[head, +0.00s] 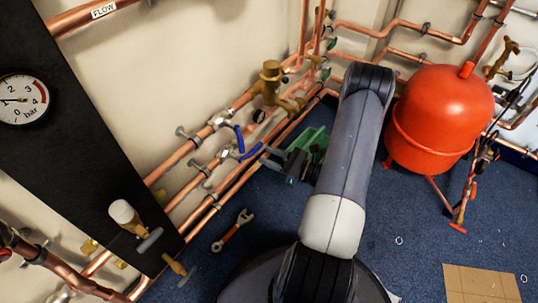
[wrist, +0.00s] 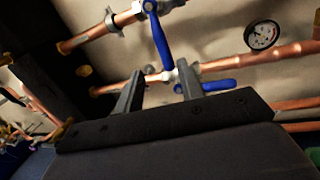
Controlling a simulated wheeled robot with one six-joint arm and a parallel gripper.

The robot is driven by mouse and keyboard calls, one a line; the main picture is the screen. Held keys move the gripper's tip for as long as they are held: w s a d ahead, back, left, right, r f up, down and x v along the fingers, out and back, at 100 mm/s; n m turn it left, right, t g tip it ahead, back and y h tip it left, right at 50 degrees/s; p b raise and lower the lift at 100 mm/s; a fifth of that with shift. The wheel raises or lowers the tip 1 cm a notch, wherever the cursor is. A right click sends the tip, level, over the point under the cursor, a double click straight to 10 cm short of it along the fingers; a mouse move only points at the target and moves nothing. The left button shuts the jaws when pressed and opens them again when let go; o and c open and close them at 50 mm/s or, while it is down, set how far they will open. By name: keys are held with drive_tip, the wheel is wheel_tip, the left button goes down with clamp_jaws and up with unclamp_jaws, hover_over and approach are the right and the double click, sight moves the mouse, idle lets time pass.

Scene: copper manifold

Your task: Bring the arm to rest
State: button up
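My gripper (wrist: 160,82) shows in the wrist view with its two grey fingers apart and nothing held between them. Beyond the fingertips are a copper pipe and two blue valve levers, one upright (wrist: 158,38) and one lying to the right (wrist: 208,87). Whether a finger touches the valve I cannot tell. In the head view my arm reaches forward and bends down; my gripper (head: 272,158) is partly hidden beside it, near the wall pipes. The blue levers (head: 240,139) are just left of it there.
Copper pipes (head: 185,148) run along the wall. A red tank (head: 434,115) stands right of my arm. A red-handled wrench (head: 232,230) and a cardboard piece (head: 480,284) lie on the blue floor. A black panel with a gauge (head: 20,98) is at left. Floor is open at right.

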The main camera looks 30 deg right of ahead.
sight(243, 144)
drive_tip(key=b+x, duration=0.2)
drive_tip(key=x, duration=0.8)
drive_tip(key=shift+w+a+r, duration=0.1)
drive_tip(key=shift+w+a, duration=0.1)
drive_tip(key=shift+w, duration=0.1)
drive_tip(key=shift+w+d+n, duration=0.1)
drive_tip(key=shift+d+n, duration=0.05)
drive_tip(key=shift+n, duration=0.15)
